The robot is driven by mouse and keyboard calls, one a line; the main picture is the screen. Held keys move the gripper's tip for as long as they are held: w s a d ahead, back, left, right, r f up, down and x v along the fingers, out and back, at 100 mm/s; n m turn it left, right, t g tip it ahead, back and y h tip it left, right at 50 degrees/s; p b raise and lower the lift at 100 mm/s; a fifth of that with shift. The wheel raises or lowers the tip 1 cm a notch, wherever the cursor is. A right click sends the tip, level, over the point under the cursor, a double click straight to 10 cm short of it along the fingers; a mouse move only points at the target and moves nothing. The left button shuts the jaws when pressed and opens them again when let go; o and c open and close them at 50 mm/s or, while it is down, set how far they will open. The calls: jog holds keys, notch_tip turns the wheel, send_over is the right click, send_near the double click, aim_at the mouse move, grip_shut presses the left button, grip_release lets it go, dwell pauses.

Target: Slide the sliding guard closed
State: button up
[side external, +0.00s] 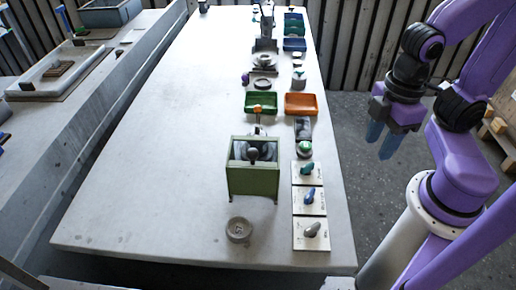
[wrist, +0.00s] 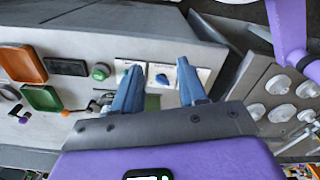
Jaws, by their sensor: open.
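A green box-shaped housing (side external: 253,182) stands on the near half of the table. Its top looks open, with grey parts and a dark round knob (side external: 253,153) inside. I cannot clearly tell which part is the sliding guard or how far it is slid. My gripper (side external: 380,142) hangs beyond the table's right edge, well apart from the housing. Its blue fingers are apart with nothing between them. In the wrist view the open fingers (wrist: 160,80) point toward the table, and a small green patch shows between them, perhaps the housing.
White panels with a green knob (side external: 307,169), a blue knob (side external: 310,194) and a grey knob (side external: 312,229) lie right of the housing. A round grey part (side external: 238,230) sits in front. Green (side external: 260,103) and orange (side external: 301,104) trays stand behind. The table's left side is clear.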

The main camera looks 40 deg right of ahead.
jog(key=c, duration=0.5)
jog(key=shift+w+a, duration=0.25)
grip_shut()
jog(key=w+a+r+n+t+h, duration=0.2)
jog(key=a+n, duration=0.4)
jog(key=a, duration=0.3)
jog(key=w+a+r+n+t+h, duration=0.1)
jog(key=a+r+n+t, duration=0.15)
jog(key=a+n, duration=0.4)
jog(key=w+a+r+n+t+h, duration=0.2)
jog(key=a+n, duration=0.2)
jog(key=a, duration=0.7)
send_near(253, 161)
notch_tip(253, 161, down, 3)
jog(key=shift+w+d+f, duration=0.1)
jog(key=shift+w+d, duration=0.35)
jog(key=shift+w, duration=0.15)
jog(key=shift+w+d+f, duration=0.15)
jog(key=shift+w+d, duration=0.3)
jog(key=shift+w, duration=0.2)
